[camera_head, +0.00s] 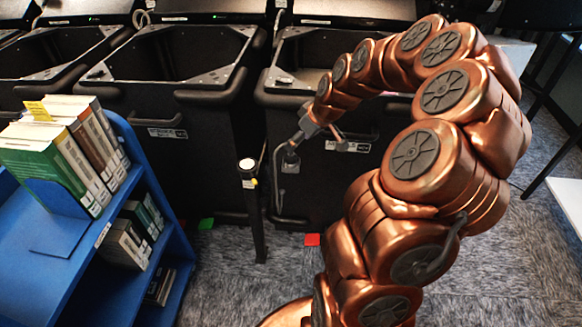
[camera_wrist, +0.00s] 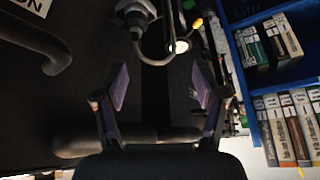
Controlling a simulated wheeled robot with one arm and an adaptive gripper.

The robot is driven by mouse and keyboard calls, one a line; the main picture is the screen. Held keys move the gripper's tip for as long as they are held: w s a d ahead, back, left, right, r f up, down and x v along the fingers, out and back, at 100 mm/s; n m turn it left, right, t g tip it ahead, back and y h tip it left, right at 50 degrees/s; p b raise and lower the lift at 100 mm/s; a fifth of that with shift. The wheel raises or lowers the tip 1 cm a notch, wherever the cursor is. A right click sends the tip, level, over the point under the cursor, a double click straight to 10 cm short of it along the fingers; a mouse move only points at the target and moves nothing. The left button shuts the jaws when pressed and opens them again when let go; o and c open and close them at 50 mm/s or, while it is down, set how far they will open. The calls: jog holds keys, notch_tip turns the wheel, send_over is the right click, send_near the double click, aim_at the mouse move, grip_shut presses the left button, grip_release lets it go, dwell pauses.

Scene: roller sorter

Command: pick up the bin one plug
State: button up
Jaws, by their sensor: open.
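A grey plug (camera_head: 290,161) sits on the front of the black bin (camera_head: 283,98) right of the post, with a thin cable hanging in a loop below it. In the wrist view the metallic plug (camera_wrist: 136,14) is at the top edge, partly cut off, with its cable (camera_wrist: 152,55) curving right. My gripper (camera_head: 318,141) is in front of that bin, a little above and right of the plug. In the wrist view my gripper (camera_wrist: 160,88) has its two fingers spread, with nothing between them; the plug lies beyond the fingertips.
A black post (camera_head: 256,215) with a pale top stands just left of the plug. A blue book cart (camera_head: 160,200) is at the left. Another black bin (camera_head: 160,105) stands beside the post. Red (camera_head: 312,239) and green (camera_head: 206,223) markers lie on the carpet.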

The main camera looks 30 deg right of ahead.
aim_at(293, 156)
jog(key=shift+t, duration=0.3)
jog(key=shift+w+d+f+p, duration=0.3)
jog(key=shift+w+f, duration=0.75)
jog(key=shift+f, duration=1.05)
jog(key=shift+w+d+f+p, duration=0.35)
jog(key=shift+w+f, duration=0.7)
jog(key=shift+f, duration=1)
jog(key=shift+w+d+f+p, duration=0.3)
jog(key=shift+w+f, duration=0.75)
jog(key=shift+f, duration=1.05)
grip_shut()
